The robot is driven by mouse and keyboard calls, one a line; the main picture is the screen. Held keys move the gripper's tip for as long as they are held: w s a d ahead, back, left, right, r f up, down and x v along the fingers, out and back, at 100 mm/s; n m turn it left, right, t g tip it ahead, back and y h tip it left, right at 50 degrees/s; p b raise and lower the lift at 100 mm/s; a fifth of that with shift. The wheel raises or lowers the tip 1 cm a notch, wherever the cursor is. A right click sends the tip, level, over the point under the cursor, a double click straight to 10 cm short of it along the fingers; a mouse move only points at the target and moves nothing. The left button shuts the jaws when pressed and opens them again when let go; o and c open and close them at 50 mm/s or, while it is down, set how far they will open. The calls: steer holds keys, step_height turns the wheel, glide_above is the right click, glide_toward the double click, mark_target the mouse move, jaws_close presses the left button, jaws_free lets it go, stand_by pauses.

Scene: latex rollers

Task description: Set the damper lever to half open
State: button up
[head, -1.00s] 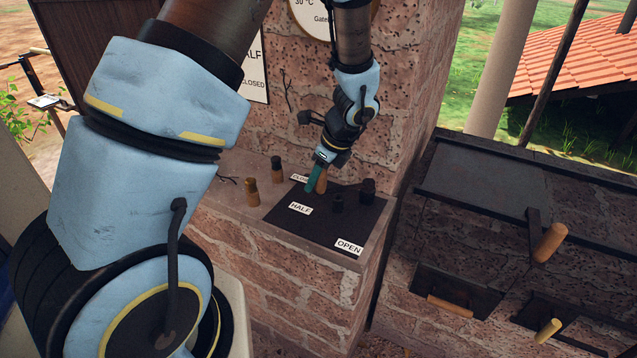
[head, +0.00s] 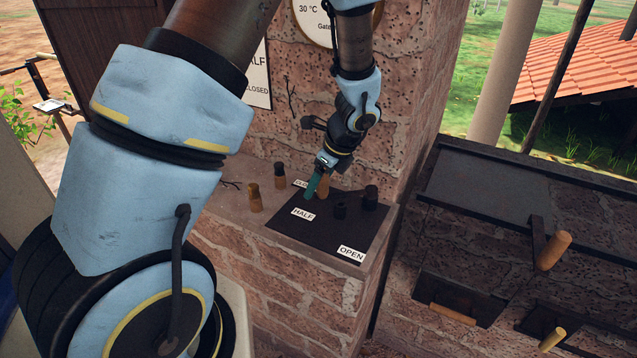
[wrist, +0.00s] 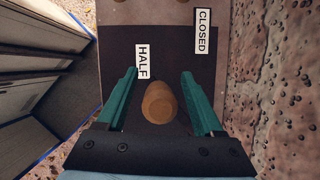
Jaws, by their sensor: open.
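The damper lever's wooden knob (wrist: 159,102) stands between the two green fingers of my open gripper (wrist: 160,78) in the wrist view, with a gap on each side. In the head view the knob (head: 323,184) shows just right of my gripper (head: 316,186), partly hidden by a finger. The black plate (head: 330,237) under it carries three labels: CLOSED (wrist: 202,30) at the far end, HALF (head: 303,214) at the middle and OPEN (head: 351,253) at the near right. The knob is nearest the CLOSED and HALF labels; its lever arm is hidden.
Two wooden pegs with dark tops, one nearer (head: 254,197) and one farther (head: 279,175), stand left of the plate. The brick chimney (head: 400,110) rises close behind. A stove with wooden handles (head: 553,250) is at right.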

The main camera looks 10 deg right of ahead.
steer(key=shift+r, duration=0.1)
steer(key=b+v, duration=0.1)
steer(key=v, duration=0.9)
steer(key=shift+r, duration=0.3)
steer(key=shift+s, duration=0.1)
steer(key=s+a+n+g+h, duration=0.1)
steer(key=s+a+n, duration=0.1)
steer(key=a+n, duration=1)
steer(key=s+a+n+h, duration=0.2)
steer(key=a+n, duration=1)
steer(key=n, duration=0.2)
steer(key=shift+s+a+r+n+g, duration=0.3)
steer(key=shift+s+a+r+g, duration=0.05)
steer(key=shift+s+a+g, duration=0.05)
